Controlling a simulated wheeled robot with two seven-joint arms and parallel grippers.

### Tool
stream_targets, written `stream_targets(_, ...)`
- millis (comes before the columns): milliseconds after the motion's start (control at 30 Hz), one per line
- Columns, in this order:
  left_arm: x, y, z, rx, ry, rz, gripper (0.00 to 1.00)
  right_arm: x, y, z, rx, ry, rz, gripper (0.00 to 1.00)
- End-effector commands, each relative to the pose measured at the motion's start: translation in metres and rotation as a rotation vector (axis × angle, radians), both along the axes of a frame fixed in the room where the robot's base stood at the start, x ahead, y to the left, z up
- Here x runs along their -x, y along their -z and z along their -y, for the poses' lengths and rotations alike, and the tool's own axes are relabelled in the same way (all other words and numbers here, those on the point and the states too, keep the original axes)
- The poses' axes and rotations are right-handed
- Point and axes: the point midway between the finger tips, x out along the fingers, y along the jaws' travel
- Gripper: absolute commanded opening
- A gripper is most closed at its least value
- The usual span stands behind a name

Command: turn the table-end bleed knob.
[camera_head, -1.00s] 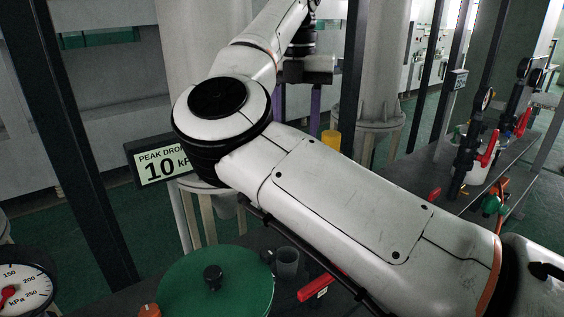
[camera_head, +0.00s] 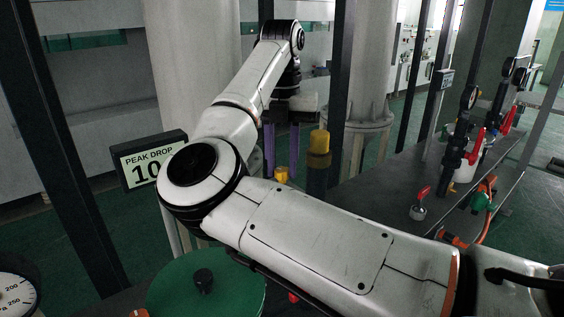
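My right arm reaches across the view from the lower right, bends, and extends away. Its gripper (camera_head: 281,150) points down at the far side, with two purple fingers apart and nothing visible between them. A yellow-topped dark post (camera_head: 319,145) stands just right of the fingers. A smaller yellow piece (camera_head: 282,175) shows just below the fingers; I cannot tell whether they touch it. A red-handled fitting (camera_head: 420,204) stands on the dark table (camera_head: 388,183) at the right. I cannot tell for sure which part is the bleed knob. My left gripper is out of view.
A "PEAK DROP" display (camera_head: 144,160) stands left of my arm's elbow. A green round lid (camera_head: 180,290) and a dial gauge (camera_head: 14,296) are in front. Dark upright posts (camera_head: 340,80) frame the space. Red-levered valves (camera_head: 474,146) stand at the right.

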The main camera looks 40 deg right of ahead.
Motion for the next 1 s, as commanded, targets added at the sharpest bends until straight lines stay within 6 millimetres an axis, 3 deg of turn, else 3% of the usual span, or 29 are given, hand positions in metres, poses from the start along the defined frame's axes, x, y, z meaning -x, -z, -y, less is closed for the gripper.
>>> stream_targets(467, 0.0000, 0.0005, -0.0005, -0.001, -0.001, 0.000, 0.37, -0.0004, -0.0004, -0.0004, -0.001, 0.106, 0.000, 0.04)
stream_targets(1000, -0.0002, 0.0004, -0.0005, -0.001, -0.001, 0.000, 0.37, -0.0016, -0.0011, -0.0004, -0.001, 0.584, 0.001, 0.04)
